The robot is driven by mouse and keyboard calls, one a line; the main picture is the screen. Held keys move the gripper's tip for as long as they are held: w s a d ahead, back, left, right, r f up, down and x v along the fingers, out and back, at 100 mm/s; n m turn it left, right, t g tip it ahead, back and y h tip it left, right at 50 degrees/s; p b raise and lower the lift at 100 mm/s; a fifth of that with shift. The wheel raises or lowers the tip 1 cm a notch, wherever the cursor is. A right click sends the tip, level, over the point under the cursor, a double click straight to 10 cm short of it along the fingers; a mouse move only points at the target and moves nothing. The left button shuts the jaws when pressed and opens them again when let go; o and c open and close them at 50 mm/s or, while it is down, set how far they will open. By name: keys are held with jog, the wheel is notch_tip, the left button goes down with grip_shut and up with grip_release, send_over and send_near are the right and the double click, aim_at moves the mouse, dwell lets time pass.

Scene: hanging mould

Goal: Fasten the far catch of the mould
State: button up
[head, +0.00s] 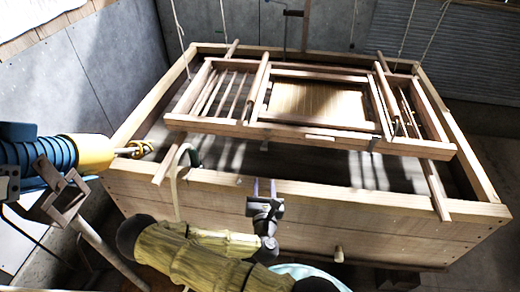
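The mould (300,131) is a wooden frame with an inner frame around a pale slatted screen (318,103). It lies level over the vat, with poles running beneath its two ends. Two wooden bars (257,85) cross it from front to back. Small dark metal pieces show at its near edge, one at left (264,146) and one at right (376,143). The far catch is too small to make out at the far edge. My gripper (264,186) is at the vat's near wall, in front of the mould and apart from it. Its two fingers point away, with an empty gap between them.
The wooden vat (300,205) surrounds the space under the mould, its rim standing between my gripper's base and the mould. A curved pale hose (178,165) rises left of the gripper. A blue ribbed part with a yellow end (92,153) reaches in from the left. Cords hang behind.

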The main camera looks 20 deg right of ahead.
aim_at(264, 150)
jog(key=shift+o, duration=0.7)
jog(key=b+x, duration=0.2)
jog(key=b, duration=0.1)
jog(key=b+x, duration=0.1)
jog(key=shift+w+f+b, duration=0.3)
jog(key=shift+w+b, duration=0.05)
jog(key=b+x, duration=0.2)
jog(key=b, duration=0.2)
jog(key=shift+d, duration=0.15)
jog(key=p+x, duration=0.1)
jog(key=x, duration=0.4)
jog(key=p+x, duration=0.1)
jog(key=x, duration=0.5)
jog(key=shift+w+d+r, duration=0.2)
jog(key=shift+w+r, duration=0.05)
jog(key=shift+w, duration=0.05)
grip_shut()
